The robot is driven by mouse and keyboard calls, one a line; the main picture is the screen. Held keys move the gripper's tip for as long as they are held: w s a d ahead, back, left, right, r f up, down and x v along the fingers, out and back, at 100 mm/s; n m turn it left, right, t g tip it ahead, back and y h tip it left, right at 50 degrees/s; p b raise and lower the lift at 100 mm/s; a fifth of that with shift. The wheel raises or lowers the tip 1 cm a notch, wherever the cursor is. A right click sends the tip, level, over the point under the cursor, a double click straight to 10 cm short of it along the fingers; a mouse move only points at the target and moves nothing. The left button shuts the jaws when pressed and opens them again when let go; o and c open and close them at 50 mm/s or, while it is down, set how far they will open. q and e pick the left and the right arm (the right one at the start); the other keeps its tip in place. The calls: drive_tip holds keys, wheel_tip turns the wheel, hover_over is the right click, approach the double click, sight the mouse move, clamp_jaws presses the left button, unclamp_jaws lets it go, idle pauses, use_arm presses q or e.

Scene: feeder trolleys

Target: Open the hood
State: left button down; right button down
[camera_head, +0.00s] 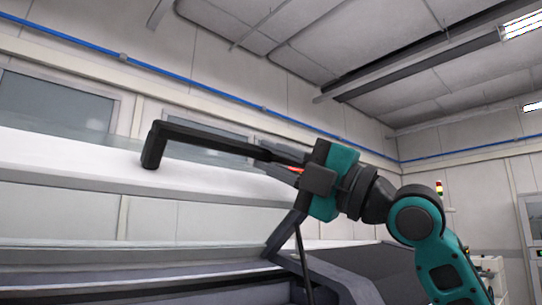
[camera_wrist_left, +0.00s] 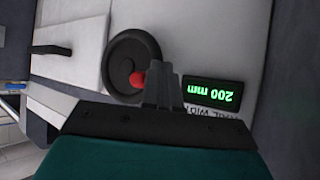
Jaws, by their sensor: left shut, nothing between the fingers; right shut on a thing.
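My right gripper (camera_head: 278,158) comes in from the right in the head view and is shut on a long black bar handle (camera_head: 215,140). The handle's far end bends down in front of a long white panel (camera_head: 60,158), which looks like part of the hood; whether it joins there is unclear. A dark strut (camera_head: 287,232) slopes below the gripper. My left gripper (camera_wrist_left: 162,72) shows only in the left wrist view, shut and empty. Its tips are close to a black handwheel (camera_wrist_left: 132,62) with a red knob (camera_wrist_left: 138,79).
A green display (camera_wrist_left: 212,92) reading 200 mm, upside down, is right of the left fingers. A black handle (camera_wrist_left: 52,49) sits on a pale panel at the left. In the head view, a grey machine ledge (camera_head: 130,279) runs along the bottom. A signal light (camera_head: 439,188) stands at the right.

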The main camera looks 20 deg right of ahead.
use_arm(q)
drive_tip(key=shift+w+r, duration=0.1)
drive_tip(key=shift+r, duration=0.15)
use_arm(e)
drive_tip(key=shift+w+a+f, duration=0.1)
drive_tip(key=shift+f, duration=0.05)
drive_tip(key=c, duration=1.1)
unclamp_jaws()
drive_tip(key=shift+w, duration=0.1)
use_arm(q)
drive_tip(key=shift+a+f, duration=0.15)
drive_tip(key=shift+f, duration=0.05)
use_arm(e)
drive_tip(key=shift+s+d+f, duration=0.1)
drive_tip(key=shift+s+d, duration=0.1)
use_arm(q)
drive_tip(key=d+b, duration=0.1)
drive_tip(key=b, duration=0.1)
drive_tip(key=w+d+f+b, duration=0.1)
drive_tip(key=b, duration=0.1)
drive_tip(key=shift+f, duration=0.2)
use_arm(e)
drive_tip(key=v, duration=1.2)
drive_tip(key=shift+s+d, duration=0.15)
drive_tip(key=shift+s, duration=0.05)
